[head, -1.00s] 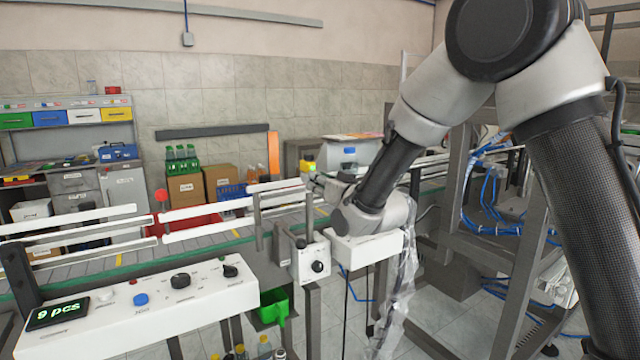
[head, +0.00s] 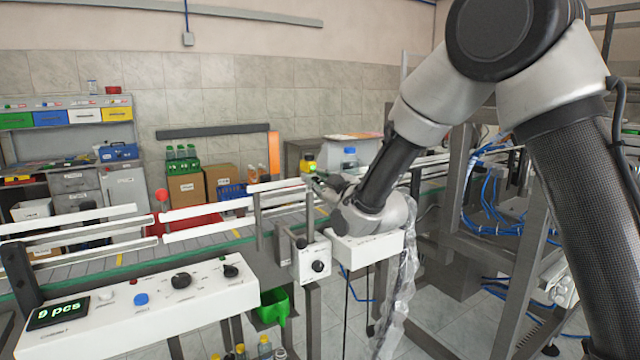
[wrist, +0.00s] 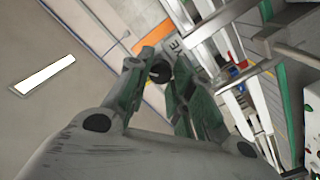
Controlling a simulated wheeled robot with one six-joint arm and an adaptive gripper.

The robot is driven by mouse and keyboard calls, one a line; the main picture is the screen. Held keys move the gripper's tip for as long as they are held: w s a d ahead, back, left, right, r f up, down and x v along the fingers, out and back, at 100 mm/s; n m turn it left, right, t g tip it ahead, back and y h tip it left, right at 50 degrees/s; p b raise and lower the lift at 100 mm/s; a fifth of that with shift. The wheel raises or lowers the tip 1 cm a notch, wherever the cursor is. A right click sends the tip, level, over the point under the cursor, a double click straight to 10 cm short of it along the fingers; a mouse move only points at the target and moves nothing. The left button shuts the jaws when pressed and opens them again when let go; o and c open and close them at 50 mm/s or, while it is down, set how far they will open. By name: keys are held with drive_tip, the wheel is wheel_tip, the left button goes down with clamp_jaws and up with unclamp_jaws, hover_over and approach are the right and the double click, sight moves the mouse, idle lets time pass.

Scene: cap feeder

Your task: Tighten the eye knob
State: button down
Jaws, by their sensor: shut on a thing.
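In the wrist view, the eye knob (wrist: 160,74) is a small round black knob between the two green-grey fingers of my gripper (wrist: 158,64). The fingers are shut on it, one on each side. A light plate lettered "EYE" (wrist: 176,46) shows just beyond the fingertips.
The conveyor rails (head: 220,225) run across the line to the left of my wrist. A white control panel (head: 140,308) with knobs and a green "9 pcs" display (head: 58,313) stands in front. A small white box with a black knob (head: 311,262) is close to my wrist.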

drive_tip(key=n, duration=0.5)
drive_tip(key=shift+n, duration=0.3)
drive_tip(key=n, duration=0.5)
drive_tip(key=shift+f, duration=0.15)
idle(0.3)
drive_tip(key=c, duration=1.3)
unclamp_jaws()
drive_tip(key=shift+o, duration=0.2)
drive_tip(key=shift+s, duration=0.15)
drive_tip(key=v, duration=1.2)
